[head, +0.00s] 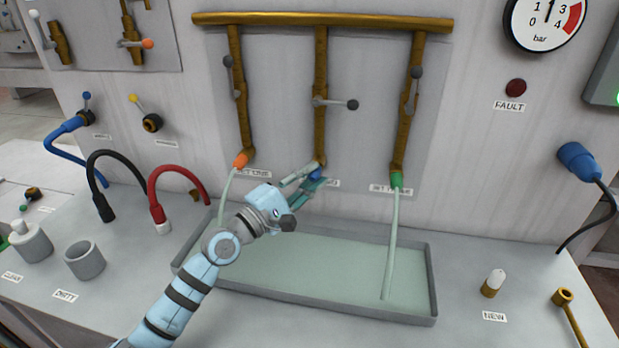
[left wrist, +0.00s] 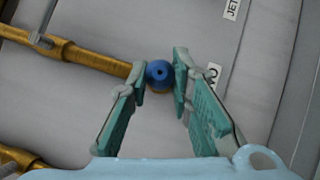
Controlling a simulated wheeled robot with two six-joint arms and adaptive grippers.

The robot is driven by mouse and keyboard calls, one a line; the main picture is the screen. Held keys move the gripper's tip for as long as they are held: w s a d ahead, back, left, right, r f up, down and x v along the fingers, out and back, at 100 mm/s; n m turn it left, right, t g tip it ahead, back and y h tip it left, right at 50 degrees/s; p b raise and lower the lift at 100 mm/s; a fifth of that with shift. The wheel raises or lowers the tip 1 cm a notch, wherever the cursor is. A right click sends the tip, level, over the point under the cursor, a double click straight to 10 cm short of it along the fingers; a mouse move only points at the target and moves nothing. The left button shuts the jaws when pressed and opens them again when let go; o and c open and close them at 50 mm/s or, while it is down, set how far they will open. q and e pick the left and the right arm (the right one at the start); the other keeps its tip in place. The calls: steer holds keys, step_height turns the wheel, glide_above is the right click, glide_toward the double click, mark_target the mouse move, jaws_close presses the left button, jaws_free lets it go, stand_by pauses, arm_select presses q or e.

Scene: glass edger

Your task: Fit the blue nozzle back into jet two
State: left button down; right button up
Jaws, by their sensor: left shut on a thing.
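The blue nozzle (head: 315,175) is at the lower end of the middle brass pipe (head: 320,110), jet two. In the left wrist view the nozzle (left wrist: 159,73) sits in line with the pipe end (left wrist: 105,64), with its small dark hole facing the camera. My left gripper (head: 308,179) is shut on the nozzle, with one finger on each side. I cannot tell how far the nozzle is seated. The middle valve lever (head: 338,104) lies across its pipe, and no water shows below this jet. My right gripper is not in view.
Water runs from the orange nozzle (head: 240,160) and the green nozzle (head: 397,180) into the grey tray (head: 433,290). Hoses (head: 158,190) and a grey cup (head: 85,260) stand left. A white-tipped brass part (head: 493,282) stands right by the NEW label.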

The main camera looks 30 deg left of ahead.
arm_select(q)
steer(key=shift+w, duration=0.2)
stand_by(0.3)
steer(key=c, duration=1.4)
jaws_free()
steer(key=shift+s, duration=0.1)
steer(key=shift+o, duration=0.2)
steer(key=v, duration=1.2)
steer(key=shift+d, duration=0.1)
